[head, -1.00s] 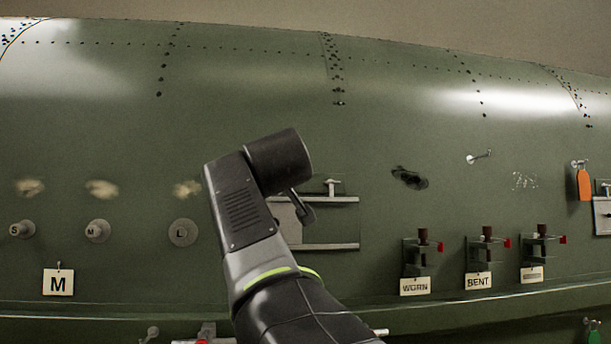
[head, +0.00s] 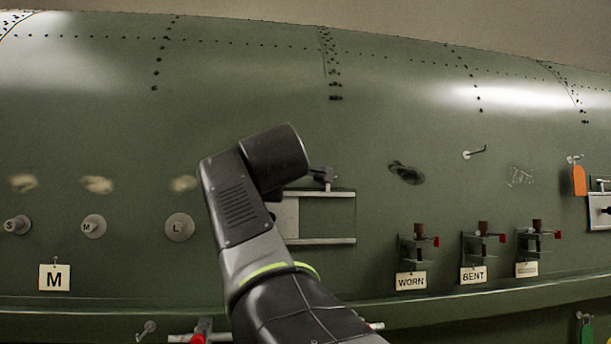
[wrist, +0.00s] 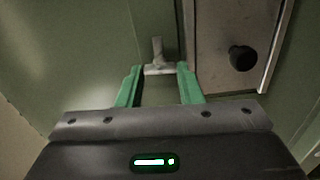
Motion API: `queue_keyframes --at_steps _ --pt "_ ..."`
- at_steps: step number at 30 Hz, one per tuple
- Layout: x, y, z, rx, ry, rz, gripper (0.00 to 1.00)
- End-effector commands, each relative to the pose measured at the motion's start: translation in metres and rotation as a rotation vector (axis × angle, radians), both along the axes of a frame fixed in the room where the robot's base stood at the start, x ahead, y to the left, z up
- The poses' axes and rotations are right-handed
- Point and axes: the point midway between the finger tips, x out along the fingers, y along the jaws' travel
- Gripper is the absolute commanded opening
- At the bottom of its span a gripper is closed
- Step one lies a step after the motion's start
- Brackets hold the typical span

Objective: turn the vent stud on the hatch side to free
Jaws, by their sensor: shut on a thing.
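The vent stud (wrist: 158,69) is a small pale T-shaped piece in the wrist view, beside the hatch (wrist: 220,35). Its crossbar lies between the green fingertips of my gripper (wrist: 160,72), which is shut on it. In the head view my gripper (head: 322,178) is at the top edge of the hatch (head: 322,241), and its dark end mostly hides the stud. The hatch has pale rails and a grey plate, partly behind my arm. A black knob (wrist: 242,58) stands on the plate in the wrist view.
Clamps (head: 418,252) with WORN and BENT tags hang at the right.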

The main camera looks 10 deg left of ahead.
Motion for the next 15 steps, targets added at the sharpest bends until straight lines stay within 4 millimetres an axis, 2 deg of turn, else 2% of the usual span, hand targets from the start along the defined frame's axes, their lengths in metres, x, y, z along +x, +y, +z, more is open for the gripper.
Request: queue_keyframes --at_steps 15 --pt "0.0001 0.0002 -0.0005 -0.076 -0.021 0.000 0.10"
